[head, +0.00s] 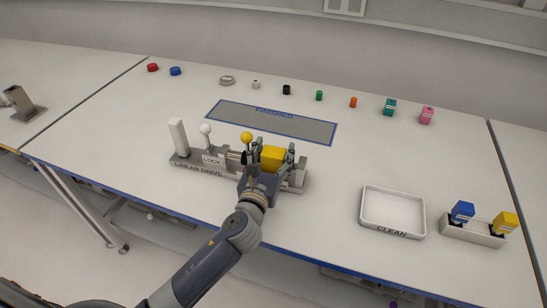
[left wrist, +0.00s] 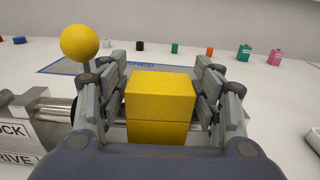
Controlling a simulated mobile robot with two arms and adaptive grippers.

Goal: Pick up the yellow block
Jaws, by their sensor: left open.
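The yellow block (head: 272,157) is on the linear drive fixture (head: 182,160) in the middle of the table. In the left wrist view the yellow block (left wrist: 160,100) stands between my left gripper's fingers, with a seam across its front. My left gripper (head: 270,153) is open around the block; in the left wrist view, narrow gaps show between the block and the fingers. The block's underside is hidden. My right gripper is not in view.
A yellow ball knob (head: 247,137) stands close left of the gripper, and a white knob (head: 205,129) farther left. A grey mat (head: 230,113) lies behind. A white tray (head: 393,210) and a holder with blue and yellow pieces (head: 473,232) are right. Several small objects line the back.

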